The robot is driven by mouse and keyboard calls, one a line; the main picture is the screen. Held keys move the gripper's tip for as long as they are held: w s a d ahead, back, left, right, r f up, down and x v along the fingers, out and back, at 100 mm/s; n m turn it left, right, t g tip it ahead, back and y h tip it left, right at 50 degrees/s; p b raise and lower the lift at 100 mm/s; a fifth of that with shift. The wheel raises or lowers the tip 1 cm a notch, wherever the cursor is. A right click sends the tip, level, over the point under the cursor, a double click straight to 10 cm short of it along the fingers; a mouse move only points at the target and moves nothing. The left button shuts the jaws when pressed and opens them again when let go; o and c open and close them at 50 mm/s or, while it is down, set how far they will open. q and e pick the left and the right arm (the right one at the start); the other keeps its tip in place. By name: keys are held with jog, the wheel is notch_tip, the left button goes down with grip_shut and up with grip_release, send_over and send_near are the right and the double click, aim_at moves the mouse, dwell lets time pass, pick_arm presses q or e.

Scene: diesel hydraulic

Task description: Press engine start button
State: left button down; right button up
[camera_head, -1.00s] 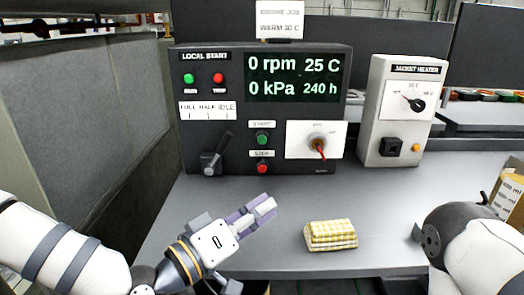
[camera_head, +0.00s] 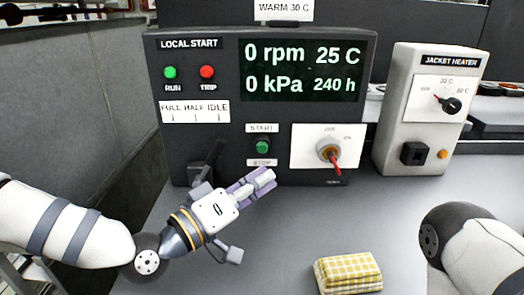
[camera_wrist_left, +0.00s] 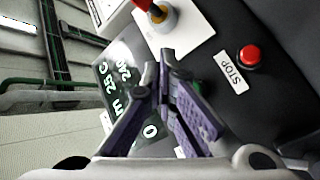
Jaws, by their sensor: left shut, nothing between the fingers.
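The local start panel (camera_head: 200,130) stands upright at the back of the bench. Its green start button (camera_head: 263,147) sits under the START label (camera_head: 262,128). In the left wrist view the start button is mostly hidden behind the fingers, with a green sliver (camera_wrist_left: 196,88) showing. The red stop button (camera_wrist_left: 250,57) is clear in the wrist view beside its STOP label (camera_wrist_left: 232,74); in the head view my gripper hides it. My left gripper (camera_head: 268,178) is shut and empty, in front of the panel and below the start button in the picture. My right gripper is out of view.
A key switch (camera_head: 328,152) with a red handle is right of the start button. A dark lever (camera_head: 212,155) is left of it, partly behind my gripper. The jacket heater box (camera_head: 425,110) stands right. A folded yellow checked cloth (camera_head: 347,272) lies on the bench (camera_head: 300,225).

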aim_at(262, 147)
pick_arm(q)
jog(key=w+b, duration=0.2)
jog(key=w, duration=0.3)
jog(key=shift+w, duration=0.4)
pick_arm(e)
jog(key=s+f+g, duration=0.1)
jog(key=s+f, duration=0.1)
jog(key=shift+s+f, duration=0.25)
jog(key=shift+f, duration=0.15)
pick_arm(q)
jog(key=shift+f, duration=0.1)
dwell(0.3)
jog(key=shift+w, duration=0.45)
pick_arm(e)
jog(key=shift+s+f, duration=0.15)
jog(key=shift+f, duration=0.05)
